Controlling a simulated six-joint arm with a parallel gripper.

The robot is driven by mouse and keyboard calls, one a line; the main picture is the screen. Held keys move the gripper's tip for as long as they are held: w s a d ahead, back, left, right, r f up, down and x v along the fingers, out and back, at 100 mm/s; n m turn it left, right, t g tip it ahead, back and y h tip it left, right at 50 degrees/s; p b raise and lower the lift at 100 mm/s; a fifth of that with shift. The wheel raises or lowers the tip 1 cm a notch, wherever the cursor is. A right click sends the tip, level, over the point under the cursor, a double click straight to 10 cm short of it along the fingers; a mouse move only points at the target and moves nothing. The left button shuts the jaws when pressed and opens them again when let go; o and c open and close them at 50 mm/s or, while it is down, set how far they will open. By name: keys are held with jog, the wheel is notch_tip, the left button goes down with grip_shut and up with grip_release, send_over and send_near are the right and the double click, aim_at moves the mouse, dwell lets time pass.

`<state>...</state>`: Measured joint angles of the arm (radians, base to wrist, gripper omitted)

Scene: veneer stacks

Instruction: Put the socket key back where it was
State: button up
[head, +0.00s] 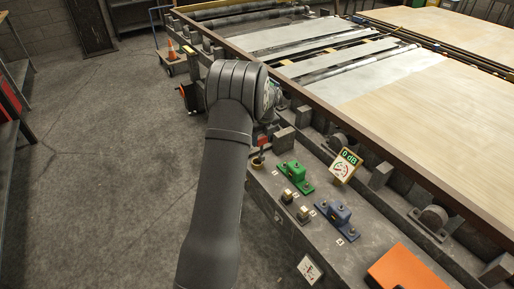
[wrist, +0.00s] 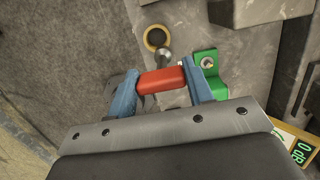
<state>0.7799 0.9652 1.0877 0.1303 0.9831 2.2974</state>
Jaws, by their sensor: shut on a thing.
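The socket key has a red handle (wrist: 163,81) and a grey metal end (wrist: 163,57). My gripper (wrist: 165,84) is shut on the red handle, with one blue finger at each end. In the wrist view the metal end shows just below a yellow ring (wrist: 147,42) on the grey bench. I cannot tell whether it touches the bench. In the head view the red handle (head: 262,141) shows just above the yellow ring (head: 257,161); my arm hides most of the gripper.
A green bracket (head: 293,176) stands right of the ring and shows close to a finger in the wrist view. A blue bracket (head: 340,217), small metal blocks, a 0 dB gauge (head: 345,165) and an orange box (head: 408,269) sit along the bench. Open floor (head: 110,180) lies left.

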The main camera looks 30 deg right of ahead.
jog(key=shift+w+a+f, duration=0.1)
jog(key=shift+w+f, duration=0.25)
jog(key=shift+f, duration=0.55)
jog(key=shift+w+a+f, duration=0.15)
jog(key=shift+w+f, duration=0.2)
jog(key=shift+f, duration=0.5)
jog(key=shift+w+a+f, duration=0.1)
jog(key=shift+w+f, duration=0.25)
jog(key=shift+f, duration=0.55)
jog(key=shift+f, duration=0.2)
jog(key=o, duration=1)
jog(key=shift+r, duration=0.1)
jog(key=r, duration=0.4)
jog(key=s+r, duration=0.1)
jog(key=r, duration=0.7)
jog(key=shift+s, duration=0.4)
